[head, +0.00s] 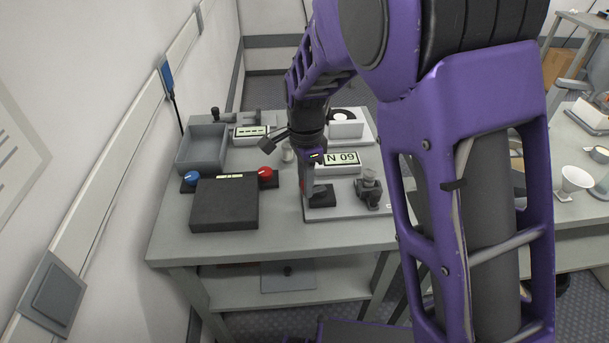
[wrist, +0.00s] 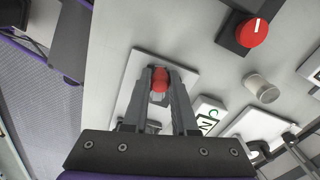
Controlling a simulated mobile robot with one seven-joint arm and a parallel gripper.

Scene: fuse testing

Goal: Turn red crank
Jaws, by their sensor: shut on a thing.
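The red crank (wrist: 159,80) shows in the wrist view as a red grip between my two fingers, over a pale plate (wrist: 142,64). My gripper (wrist: 163,84) is shut on it. There the crank is mostly hidden behind the fingers. Its exact turn angle cannot be told.
A black box (head: 224,205) with a blue knob (head: 191,178) and a red knob (head: 266,175) stands to the left. A grey tray (head: 202,149) is behind it. A small clamp-like device (head: 369,187) is close to the right. A pale cylinder (wrist: 261,88) stands nearby.

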